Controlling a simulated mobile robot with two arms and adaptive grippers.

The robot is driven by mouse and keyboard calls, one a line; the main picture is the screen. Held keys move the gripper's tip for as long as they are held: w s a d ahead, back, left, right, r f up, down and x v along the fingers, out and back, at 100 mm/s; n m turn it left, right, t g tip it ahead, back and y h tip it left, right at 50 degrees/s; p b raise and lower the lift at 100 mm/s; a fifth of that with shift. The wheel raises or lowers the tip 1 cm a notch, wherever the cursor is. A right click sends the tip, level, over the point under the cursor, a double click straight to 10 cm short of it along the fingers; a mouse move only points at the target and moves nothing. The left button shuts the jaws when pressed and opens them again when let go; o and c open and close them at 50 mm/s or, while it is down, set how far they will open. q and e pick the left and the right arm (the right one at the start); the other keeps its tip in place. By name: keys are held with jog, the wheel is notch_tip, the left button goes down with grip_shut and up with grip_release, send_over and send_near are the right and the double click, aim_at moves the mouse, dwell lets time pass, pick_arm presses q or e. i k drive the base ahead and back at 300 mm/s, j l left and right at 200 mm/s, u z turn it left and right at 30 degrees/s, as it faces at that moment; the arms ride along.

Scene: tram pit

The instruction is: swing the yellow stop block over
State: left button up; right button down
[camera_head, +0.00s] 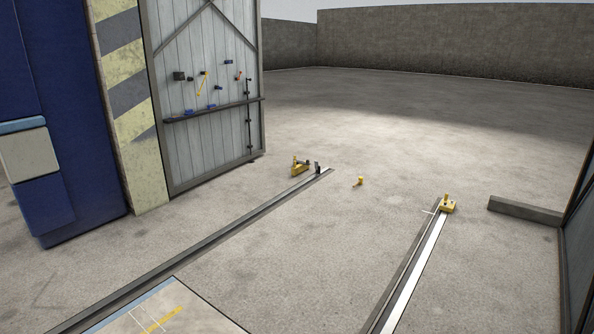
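A yellow block (447,207) with a small upright part sits at the far end of the right rail (408,285). Another yellow block (299,168) with dark parts lies on the floor just left of the far end of the left rail (215,232). A smaller yellow piece (359,181) stands on the floor between the two rails. All are far off and small, so their hinges and fine shape cannot be made out. Neither of my grippers is in view.
An open grey door (205,140) with tools on it stands at left, beside a yellow-and-black striped post (127,95) and a blue body (50,130). A low kerb (525,210) lies at right. The floor between the rails is mostly clear.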

aim_at(296, 170)
jog(key=i+u, duration=0.35)
jog(key=i, duration=1.45)
jog(key=i+j, duration=0.1)
jog(key=i, duration=4.95)
